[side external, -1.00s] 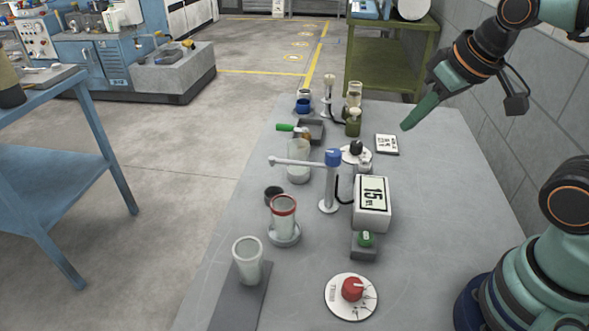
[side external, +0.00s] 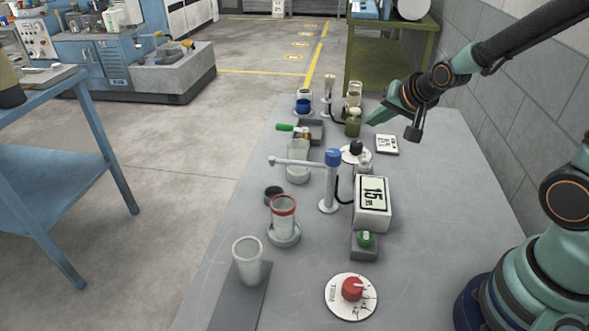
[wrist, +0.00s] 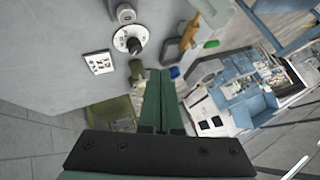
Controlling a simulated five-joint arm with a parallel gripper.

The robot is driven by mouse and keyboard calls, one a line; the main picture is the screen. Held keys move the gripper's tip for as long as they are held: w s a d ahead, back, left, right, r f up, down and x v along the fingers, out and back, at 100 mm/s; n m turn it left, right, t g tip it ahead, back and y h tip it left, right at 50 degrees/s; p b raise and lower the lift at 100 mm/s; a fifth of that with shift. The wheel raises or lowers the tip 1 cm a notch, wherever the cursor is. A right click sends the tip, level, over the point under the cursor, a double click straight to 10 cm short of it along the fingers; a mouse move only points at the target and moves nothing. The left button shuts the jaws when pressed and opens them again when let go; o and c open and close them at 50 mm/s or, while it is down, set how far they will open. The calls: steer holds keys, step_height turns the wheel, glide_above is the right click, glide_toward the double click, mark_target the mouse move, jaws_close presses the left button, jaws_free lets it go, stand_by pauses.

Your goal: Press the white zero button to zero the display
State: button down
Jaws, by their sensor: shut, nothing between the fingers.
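My gripper (side external: 371,121) is shut and empty, with green fingers pointing down and left above the far right part of the table. In the side view its tips appear close to the olive-green bottle (side external: 353,127); I cannot tell the gap. In the wrist view the closed fingers (wrist: 161,75) run side by side up the middle. A white box with a lit display (side external: 372,196) reading 15 stands nearer the camera. I cannot make out which part is the white zero button.
A black-knob dial (side external: 352,153) and a flat printed card (side external: 387,144) lie near the gripper. A blue-topped dispenser (side external: 332,157), glass beakers, a green button (side external: 365,239) and a red-knob dial (side external: 352,289) stand nearer. The table's right side is clear.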

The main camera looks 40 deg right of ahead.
mark_target(367, 167)
steer(key=shift+w+d+f+m+t, duration=0.3)
steer(key=shift+w+d+f+m, duration=0.35)
steer(key=shift+f+m, duration=0.15)
steer(key=shift+s, duration=0.1)
steer(key=shift+f, duration=4.4)
steer(key=shift+f, duration=0.4)
steer(key=shift+f, duration=0.5)
steer(key=shift+r, duration=0.95)
